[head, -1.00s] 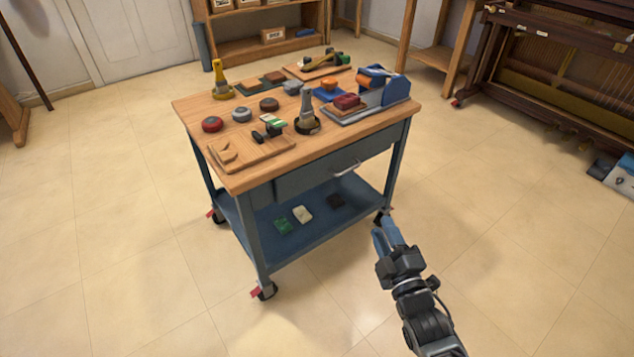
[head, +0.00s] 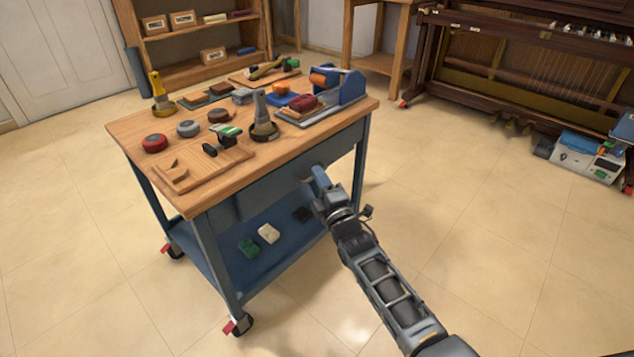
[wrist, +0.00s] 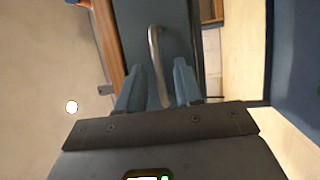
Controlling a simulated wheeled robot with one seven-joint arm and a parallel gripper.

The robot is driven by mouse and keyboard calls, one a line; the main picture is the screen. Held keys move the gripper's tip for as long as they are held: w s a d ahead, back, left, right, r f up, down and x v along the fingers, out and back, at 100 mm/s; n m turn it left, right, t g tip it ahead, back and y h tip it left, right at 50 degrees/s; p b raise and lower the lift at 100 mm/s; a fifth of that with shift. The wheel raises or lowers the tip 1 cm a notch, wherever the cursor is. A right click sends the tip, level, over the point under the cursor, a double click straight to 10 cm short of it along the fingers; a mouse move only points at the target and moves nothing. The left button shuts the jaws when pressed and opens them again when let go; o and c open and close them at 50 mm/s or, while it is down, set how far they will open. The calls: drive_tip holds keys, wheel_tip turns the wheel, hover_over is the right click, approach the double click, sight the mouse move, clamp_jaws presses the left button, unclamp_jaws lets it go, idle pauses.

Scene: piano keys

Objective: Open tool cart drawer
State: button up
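The tool cart (head: 200,240) has a wooden top and a blue-grey drawer (head: 262,192) under its front edge. The drawer looks shut, its front flush with the frame. In the wrist view the drawer front (wrist: 178,30) fills the upper middle. Its curved metal handle (wrist: 155,55) runs down between my two fingers. My gripper (wrist: 157,80) is open, with one finger on each side of the handle and visible gaps beside it. In the head view my gripper (head: 314,178) is at the drawer front and hides most of the handle.
The cart top holds a wooden board (head: 190,172), tape rolls, brushes and a blue tray tool (head: 345,88). The lower shelf (head: 262,262) holds small blocks. An open piano (head: 510,75) stands back right.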

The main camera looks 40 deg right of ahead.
drive_tip(key=shift+w+d, duration=0.1)
drive_tip(key=shift+w, duration=0.15)
clamp_jaws()
idle(1.4)
